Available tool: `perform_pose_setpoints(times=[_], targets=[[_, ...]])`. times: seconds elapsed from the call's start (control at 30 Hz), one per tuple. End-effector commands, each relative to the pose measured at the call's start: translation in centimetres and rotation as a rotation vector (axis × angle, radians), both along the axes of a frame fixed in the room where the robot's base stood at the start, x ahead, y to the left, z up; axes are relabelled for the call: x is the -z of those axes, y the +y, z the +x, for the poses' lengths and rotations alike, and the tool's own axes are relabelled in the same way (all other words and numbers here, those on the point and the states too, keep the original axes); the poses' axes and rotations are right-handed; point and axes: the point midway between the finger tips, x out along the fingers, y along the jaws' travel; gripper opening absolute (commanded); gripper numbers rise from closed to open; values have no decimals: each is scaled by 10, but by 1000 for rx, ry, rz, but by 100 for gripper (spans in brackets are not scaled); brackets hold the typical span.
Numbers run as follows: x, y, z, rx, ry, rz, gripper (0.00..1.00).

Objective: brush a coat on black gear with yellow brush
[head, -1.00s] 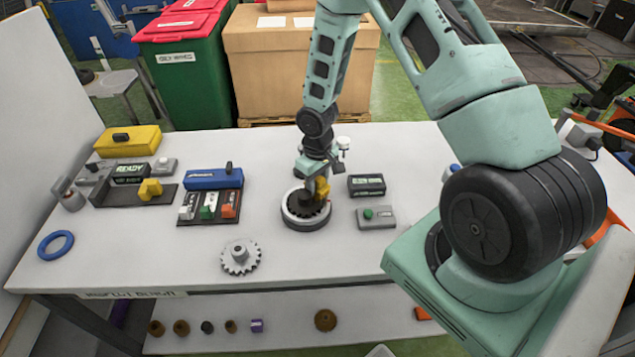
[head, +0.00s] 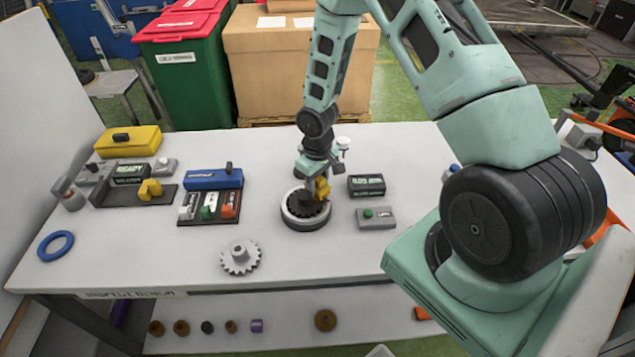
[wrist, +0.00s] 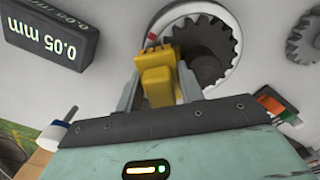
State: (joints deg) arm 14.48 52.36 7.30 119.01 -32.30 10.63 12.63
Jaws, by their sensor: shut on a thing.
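The black gear (head: 305,205) lies on a round turntable with a pale rim (head: 306,224) near the middle of the bench. It also shows in the wrist view (wrist: 207,50), partly hidden by the brush. My gripper (head: 317,186) is shut on the yellow brush (head: 321,192) and holds it over the right side of the gear. In the wrist view the yellow brush (wrist: 156,78) sits between the two fingers, its tip at the gear's edge. I cannot tell whether the bristles touch the gear.
A grey gear (head: 240,257) lies at the bench front. A display box (head: 366,185) and a grey box with a green button (head: 376,217) stand right of the turntable. A tool rack (head: 209,207), blue case (head: 214,179) and blue ring (head: 55,245) are at left.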

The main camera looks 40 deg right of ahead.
Motion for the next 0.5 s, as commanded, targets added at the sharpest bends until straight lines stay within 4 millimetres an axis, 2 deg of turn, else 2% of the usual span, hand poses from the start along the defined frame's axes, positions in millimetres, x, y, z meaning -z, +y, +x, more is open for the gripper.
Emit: perform_pose_setpoints(times=[0.5], targets=[[0, 3, 0, 2, -2, -2, 19]])
